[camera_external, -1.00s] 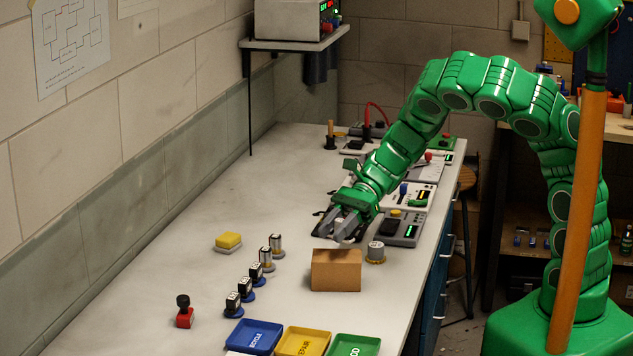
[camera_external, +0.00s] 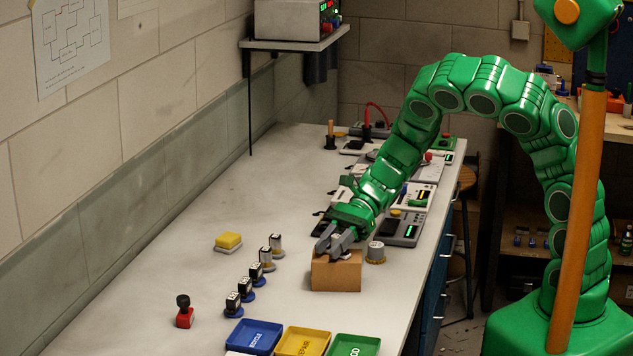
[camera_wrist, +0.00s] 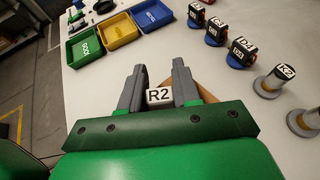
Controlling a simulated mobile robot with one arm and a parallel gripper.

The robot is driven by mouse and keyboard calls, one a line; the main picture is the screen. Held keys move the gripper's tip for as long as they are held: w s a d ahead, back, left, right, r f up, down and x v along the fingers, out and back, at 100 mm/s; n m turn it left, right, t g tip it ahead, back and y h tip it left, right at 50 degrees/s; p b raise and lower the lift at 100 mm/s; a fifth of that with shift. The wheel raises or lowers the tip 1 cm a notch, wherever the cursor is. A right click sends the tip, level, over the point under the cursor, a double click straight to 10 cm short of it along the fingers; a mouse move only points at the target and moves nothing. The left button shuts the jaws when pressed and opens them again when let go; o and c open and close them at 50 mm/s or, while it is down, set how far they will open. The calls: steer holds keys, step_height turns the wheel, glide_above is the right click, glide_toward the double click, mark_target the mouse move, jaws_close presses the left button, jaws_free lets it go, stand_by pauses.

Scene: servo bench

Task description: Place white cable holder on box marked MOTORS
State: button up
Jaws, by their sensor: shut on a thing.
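My gripper (camera_external: 329,250) points down at the top of the brown cardboard box (camera_external: 336,277) on the bench. In the wrist view, my gripper's fingers (camera_wrist: 160,82) are closed around a small white-topped piece marked R2 (camera_wrist: 158,96). Its lower part is hidden, and I cannot tell whether it is the white cable holder or whether it touches the box. A brown corner of the box shows beside the right finger in the wrist view (camera_wrist: 206,91). No MOTORS lettering can be read on the box.
A grey cylinder on a yellowish base (camera_external: 376,253) stands close right of the box. Blue (camera_external: 253,337), yellow (camera_external: 302,341) and green (camera_external: 354,345) trays lie in front. The bench's left is mostly clear.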

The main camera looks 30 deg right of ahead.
steer(key=shift+f, duration=0.1)
steer(key=o, duration=1.1)
steer(key=shift+c, duration=0.2)
steer(key=shift+w+d+r, duration=0.25)
steer(key=shift+d+r, duration=0.1)
steer(key=shift+d, duration=0.15)
steer(key=v, duration=1)
steer(key=shift+w+d, duration=0.2)
steer(key=shift+d, duration=0.2)
steer(key=shift+r, duration=0.1)
steer(key=shift+w, duration=0.1)
